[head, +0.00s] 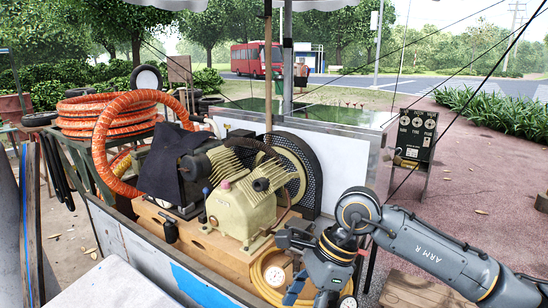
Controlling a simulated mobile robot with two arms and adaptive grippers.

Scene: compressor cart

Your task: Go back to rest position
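My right gripper (302,272) is at the lower middle, at the end of my grey arm marked "ARM R" that comes in from the right. It hangs over the front right of the compressor cart, close to a coiled yellow hose (262,290) and a round white gauge (274,276). Dark finger parts with a bluish tip show, but their gap is unclear. I see nothing held in it. My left gripper is not in view. The cream compressor (240,208) stands on a wooden base behind the gripper, with a black belt guard (304,175) beside it.
Orange hose coils (108,112) lie at the left. A pole (287,60) rises behind the compressor. A black control panel (415,134) stands at the right on a stand. A wooden pallet (415,292) lies low right. Reddish ground (480,190) at the right is mostly clear.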

